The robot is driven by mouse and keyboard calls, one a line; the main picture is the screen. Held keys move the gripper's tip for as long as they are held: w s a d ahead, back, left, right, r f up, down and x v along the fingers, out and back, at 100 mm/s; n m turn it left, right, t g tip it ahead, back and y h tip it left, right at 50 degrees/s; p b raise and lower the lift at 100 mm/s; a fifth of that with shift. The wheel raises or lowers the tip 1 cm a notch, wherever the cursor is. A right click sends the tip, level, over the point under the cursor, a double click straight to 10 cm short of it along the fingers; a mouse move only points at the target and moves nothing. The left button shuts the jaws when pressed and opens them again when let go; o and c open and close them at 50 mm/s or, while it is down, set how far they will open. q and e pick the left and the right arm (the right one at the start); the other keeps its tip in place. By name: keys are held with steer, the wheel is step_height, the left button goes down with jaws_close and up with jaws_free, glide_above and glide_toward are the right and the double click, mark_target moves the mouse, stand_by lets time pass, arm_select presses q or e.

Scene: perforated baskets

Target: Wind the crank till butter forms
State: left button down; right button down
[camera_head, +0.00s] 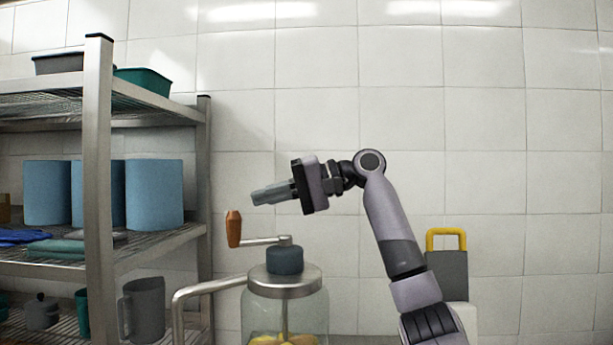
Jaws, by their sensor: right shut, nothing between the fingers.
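A glass jar churn (286,312) stands at the lower middle, with a metal lid (284,282) and a dark gear housing (285,260) on top. Its crank arm (264,240) points left and ends in an upright wooden handle (234,229). A bent metal handle (200,289) runs from the lid's left side. Yellowish contents show low in the jar, cut off by the frame edge. My right gripper (256,196) points left, shut and empty, a little above and right of the wooden handle and apart from it. My left gripper is not in view.
A metal shelf rack (97,170) fills the left, holding blue cylinders (153,195), bins and a grey pitcher (143,310). A grey container with a yellow handle (446,240) stands at the right. A tiled wall is behind.

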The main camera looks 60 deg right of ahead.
steer(key=s+d+r+p, duration=0.1)
steer(key=s+d+r, duration=0.1)
steer(key=d, duration=0.4)
steer(key=shift+s+d, duration=0.25)
steer(key=shift+s, duration=0.2)
steer(key=shift+f, duration=0.1)
